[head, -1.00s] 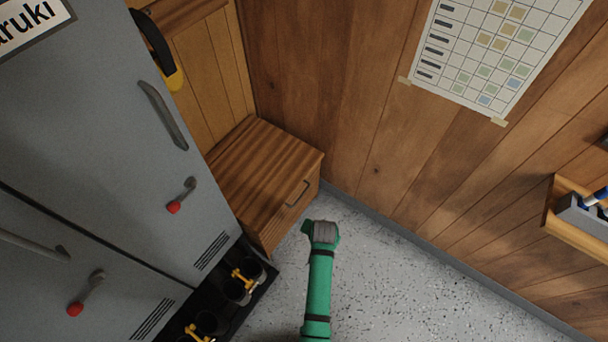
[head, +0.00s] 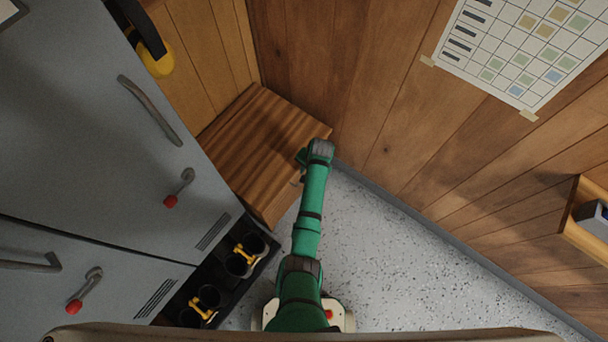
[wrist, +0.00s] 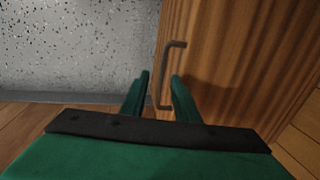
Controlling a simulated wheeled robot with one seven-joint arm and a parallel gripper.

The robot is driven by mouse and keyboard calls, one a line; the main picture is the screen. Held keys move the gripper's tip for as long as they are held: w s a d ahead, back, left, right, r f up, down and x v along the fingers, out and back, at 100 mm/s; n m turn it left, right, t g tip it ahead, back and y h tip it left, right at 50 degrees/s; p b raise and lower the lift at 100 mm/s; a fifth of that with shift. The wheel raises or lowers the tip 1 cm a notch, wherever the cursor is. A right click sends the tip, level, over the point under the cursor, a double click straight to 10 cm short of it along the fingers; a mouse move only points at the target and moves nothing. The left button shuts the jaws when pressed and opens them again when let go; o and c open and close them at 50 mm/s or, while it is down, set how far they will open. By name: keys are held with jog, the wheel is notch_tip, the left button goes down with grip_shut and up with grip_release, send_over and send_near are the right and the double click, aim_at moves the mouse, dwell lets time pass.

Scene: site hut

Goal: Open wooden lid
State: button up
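A brown striped wooden box (head: 245,150) stands in the corner, and its flat top looks closed. In the wrist view its wooden face (wrist: 230,60) carries a dark, bent bar handle (wrist: 157,78). My gripper (wrist: 161,77) is open, with one green finger on each side of the handle bar. I cannot tell whether either finger touches it. In the head view my gripper (head: 301,158) is at the right front edge of the box. My arm hides most of the handle there.
Grey lockers (head: 100,130) with bar handles and red-knobbed latches stand close on the left. A black rack of boots (head: 245,255) lies at their foot. Wood-panelled walls close off the back and right, with a wall shelf (head: 590,225). The speckled floor (head: 400,270) is clear.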

jog(key=f, duration=0.2)
jog(key=a+f, duration=0.1)
jog(key=shift+w+f, duration=0.35)
jog(key=shift+w, duration=0.05)
jog(key=shift+w, duration=0.1)
jog(key=shift+a, duration=0.2)
grip_shut()
